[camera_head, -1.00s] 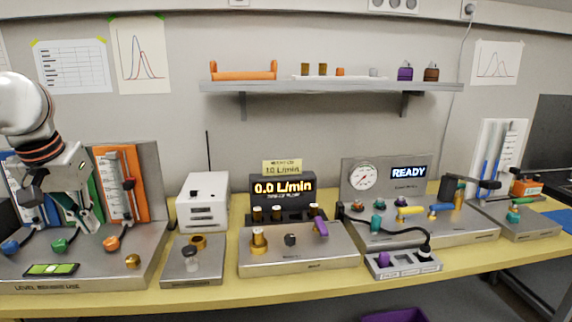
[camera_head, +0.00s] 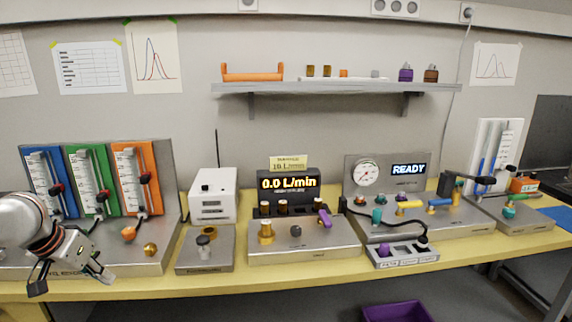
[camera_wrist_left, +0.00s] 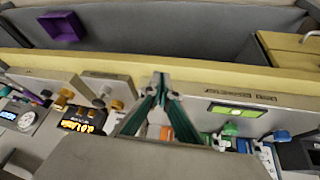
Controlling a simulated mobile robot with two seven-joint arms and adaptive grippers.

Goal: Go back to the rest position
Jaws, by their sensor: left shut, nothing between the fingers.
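My left gripper (camera_head: 62,275) is at the lower left of the head view, in front of the level bench with the blue, green and orange gauge panels (camera_head: 132,178). It is shut and empty, pointing down near the table's front edge. In the left wrist view its fingertips (camera_wrist_left: 161,82) are together, with the bench's front face behind them. My arm hides part of the bench's left side. My right gripper is in neither view.
The yellow table (camera_head: 200,287) carries a white box (camera_head: 212,196), a flow unit reading 0.0 L/min (camera_head: 288,186) and a panel reading READY (camera_head: 408,170). A shelf (camera_head: 335,87) hangs above. A purple bin (camera_head: 397,311) is below the table; it also shows in the left wrist view (camera_wrist_left: 62,27).

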